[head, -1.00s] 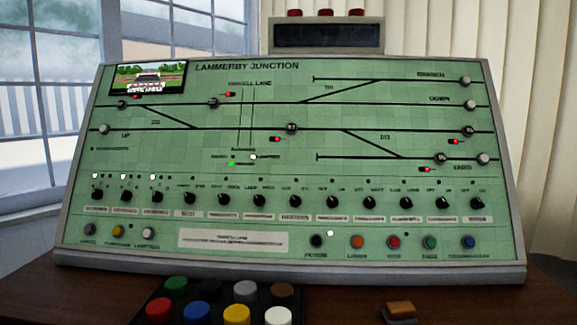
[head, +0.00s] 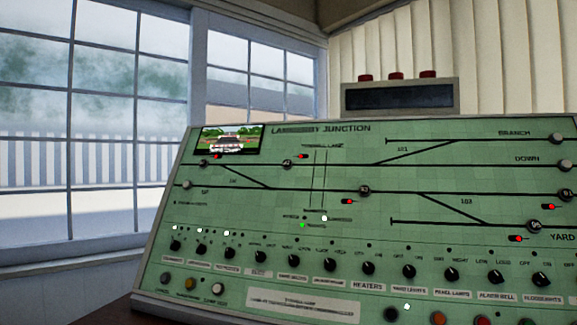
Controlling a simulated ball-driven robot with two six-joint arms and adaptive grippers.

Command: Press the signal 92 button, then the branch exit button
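The green panel (head: 330,235) headed Lammerby Junction fills the lower right of the head view. Several dark round signal buttons with tiny numbers sit on its track lines: one (head: 203,163) at upper left, one (head: 287,163) right of it, one (head: 364,190) in the middle and one (head: 534,226) at lower right. I cannot read for certain which is 92. A pale round button, the branch exit button (head: 556,138), sits at the right end of the line marked BRANCH. Neither gripper is in view, and nothing touches the panel.
A small screen (head: 231,139) is set in the panel's upper left. A row of black knobs (head: 368,268) crosses its lower part. A dark box (head: 399,96) with three red lamps stands behind. Windows (head: 90,150) are at the left. The panel's right and lower parts are cut off.

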